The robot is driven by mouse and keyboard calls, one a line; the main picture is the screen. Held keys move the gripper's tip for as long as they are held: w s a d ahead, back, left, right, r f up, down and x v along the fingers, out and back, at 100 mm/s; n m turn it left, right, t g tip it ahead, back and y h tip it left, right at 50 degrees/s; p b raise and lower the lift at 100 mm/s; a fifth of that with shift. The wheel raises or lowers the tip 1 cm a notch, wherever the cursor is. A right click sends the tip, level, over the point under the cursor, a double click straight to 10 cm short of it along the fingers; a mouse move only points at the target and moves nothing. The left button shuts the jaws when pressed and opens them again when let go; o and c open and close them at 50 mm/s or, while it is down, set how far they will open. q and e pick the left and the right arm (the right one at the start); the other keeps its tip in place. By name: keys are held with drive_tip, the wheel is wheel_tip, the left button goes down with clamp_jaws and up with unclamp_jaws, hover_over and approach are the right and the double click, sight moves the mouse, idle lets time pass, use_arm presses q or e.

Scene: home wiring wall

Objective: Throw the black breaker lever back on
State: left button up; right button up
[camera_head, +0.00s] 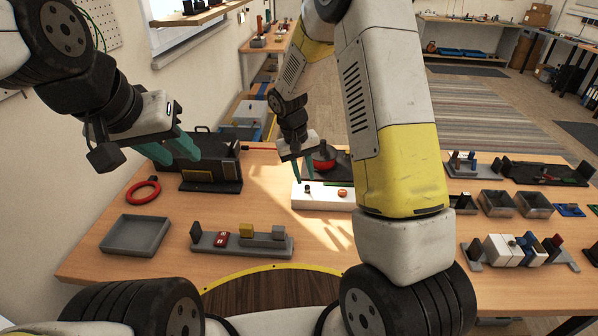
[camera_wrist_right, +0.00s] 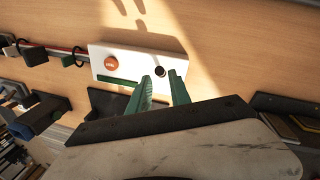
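A white box (camera_head: 322,198) stands on the table, with a small dark knob or lever (camera_head: 307,189) and an orange button (camera_head: 342,193) on it. The right wrist view shows the same white box (camera_wrist_right: 128,64), the orange button (camera_wrist_right: 111,63) and the dark round piece (camera_wrist_right: 160,71), which could be the black lever; its on or off position cannot be told. My right gripper (camera_head: 303,178) is open and empty above the box, its fingertips (camera_wrist_right: 166,73) close around the dark piece; contact cannot be told. My left gripper (camera_head: 172,151) is open and empty in front of a black case.
The black case (camera_head: 203,178), a red ring (camera_head: 143,190), a grey tray (camera_head: 134,235) and a rail with blocks (camera_head: 240,244) are on the left. A rail of white modules (camera_head: 505,250) and metal bins (camera_head: 497,203) are on the right. Table between is partly clear.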

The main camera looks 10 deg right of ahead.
sight(307, 186)
drive_tip(key=f, duration=0.3)
drive_tip(key=d+f, duration=0.1)
drive_tip(key=f, duration=0.1)
drive_tip(key=shift+f, duration=0.3)
clamp_jaws()
